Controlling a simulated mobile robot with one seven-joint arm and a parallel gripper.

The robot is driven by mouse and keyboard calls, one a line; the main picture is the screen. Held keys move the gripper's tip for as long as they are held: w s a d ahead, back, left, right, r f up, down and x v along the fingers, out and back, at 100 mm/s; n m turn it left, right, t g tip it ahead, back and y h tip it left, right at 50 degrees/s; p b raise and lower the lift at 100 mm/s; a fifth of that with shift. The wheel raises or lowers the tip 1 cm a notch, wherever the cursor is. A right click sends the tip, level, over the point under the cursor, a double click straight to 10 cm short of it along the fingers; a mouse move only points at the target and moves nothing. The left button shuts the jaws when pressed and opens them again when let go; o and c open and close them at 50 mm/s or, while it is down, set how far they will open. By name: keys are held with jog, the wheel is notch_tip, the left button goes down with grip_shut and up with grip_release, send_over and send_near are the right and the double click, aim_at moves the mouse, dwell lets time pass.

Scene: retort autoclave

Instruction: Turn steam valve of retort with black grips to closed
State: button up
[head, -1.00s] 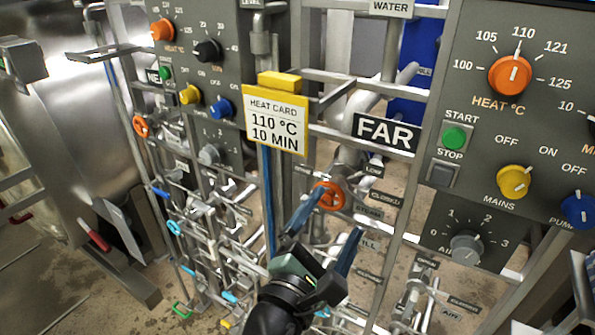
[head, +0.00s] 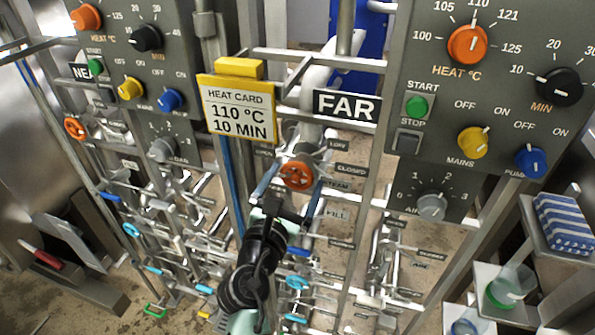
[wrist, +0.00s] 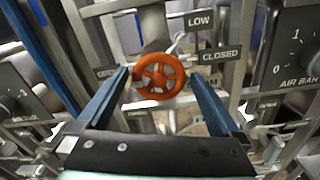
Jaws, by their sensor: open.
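An orange handwheel (head: 297,173) is on the pipework below the sign "FAR" (head: 345,105). It also shows in the wrist view (wrist: 160,76), with the label "CLOSED" (wrist: 220,55) to its right, "LOW" (wrist: 199,20) above and a partly hidden label at its left. My gripper (head: 288,198) is open in front of this wheel. In the wrist view my gripper (wrist: 158,88) has one blue finger on each side of the wheel; I cannot tell whether they touch it. No black grips are clearly visible, so I cannot tell from them which retort this is.
Another orange handwheel (head: 75,129) is on the left pipe frame. A yellow-topped heat card (head: 238,105) hangs close left of my gripper. The right control panel (head: 440,85) and a tray with a striped cloth (head: 562,222) are at the right. Pipes and small valves crowd below.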

jog(key=shift+x, duration=1.25)
jog(key=shift+c, duration=0.3)
jog(key=shift+a, duration=0.1)
jog(key=c, duration=1.1)
